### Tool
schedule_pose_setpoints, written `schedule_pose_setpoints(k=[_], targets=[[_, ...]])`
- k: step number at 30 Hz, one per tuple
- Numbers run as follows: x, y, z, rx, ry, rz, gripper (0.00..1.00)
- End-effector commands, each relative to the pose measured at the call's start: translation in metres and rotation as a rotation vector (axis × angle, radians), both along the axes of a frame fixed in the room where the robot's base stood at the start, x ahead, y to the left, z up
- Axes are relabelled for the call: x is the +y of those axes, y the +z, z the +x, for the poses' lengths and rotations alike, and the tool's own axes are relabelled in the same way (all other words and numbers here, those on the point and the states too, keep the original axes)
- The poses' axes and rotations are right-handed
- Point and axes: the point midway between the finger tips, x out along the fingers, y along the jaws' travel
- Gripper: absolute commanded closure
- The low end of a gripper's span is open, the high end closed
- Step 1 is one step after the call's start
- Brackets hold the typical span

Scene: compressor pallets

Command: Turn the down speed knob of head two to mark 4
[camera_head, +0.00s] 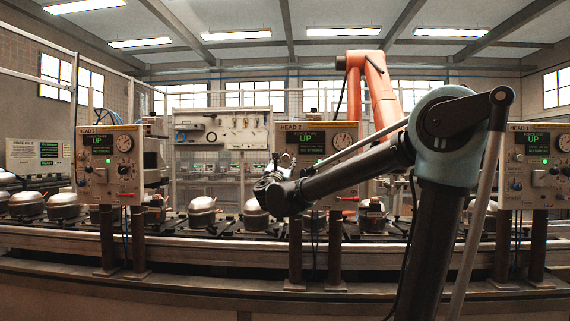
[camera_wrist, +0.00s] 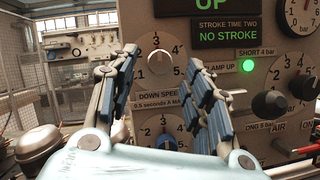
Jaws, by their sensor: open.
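The HEAD 2 panel (camera_head: 330,134) stands behind my gripper (camera_head: 266,188), which hides its lower left part in the head view. In the wrist view, a pale round knob (camera_wrist: 160,63) sits on a dial with marks around it, 3 at the top and 4 to its upper right. A label reading DOWN SPEED (camera_wrist: 158,94) is below this knob and above a blue knob (camera_wrist: 165,143) with its own dial. My gripper (camera_wrist: 163,62) is open and empty. Its fingers appear either side of the pale knob; contact cannot be told. The knob's exact pointer reading is unclear.
Right of the fingers are a green lamp (camera_wrist: 248,65), black knobs (camera_wrist: 268,104) and a red-tipped lever (camera_wrist: 302,149). The HEAD 1 panel (camera_head: 109,160) stands left. Compressors (camera_head: 202,212) line the conveyor below. An orange arm (camera_head: 378,85) stands behind.

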Motion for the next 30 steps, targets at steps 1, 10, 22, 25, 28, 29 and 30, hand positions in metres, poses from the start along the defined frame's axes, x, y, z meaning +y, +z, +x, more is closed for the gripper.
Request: schedule_pose_setpoints(k=[1, 10, 22, 25, 28, 29, 30], targets=[[-0.002, 0.003, 0.008, 0.000, -0.003, 0.000, 0.54], [-0.005, 0.012, 0.031, -0.001, -0.001, 0.000, 0.54], [-0.005, 0.013, 0.033, 0.000, 0.000, 0.000, 0.72], [-0.005, 0.013, 0.033, 0.000, 0.000, 0.000, 0.95], [-0.005, 0.013, 0.033, 0.000, -0.001, 0.000, 0.99], [-0.005, 0.013, 0.033, 0.000, -0.001, 0.000, 0.99], [-0.006, 0.013, 0.033, 0.000, -0.001, 0.000, 0.99]])
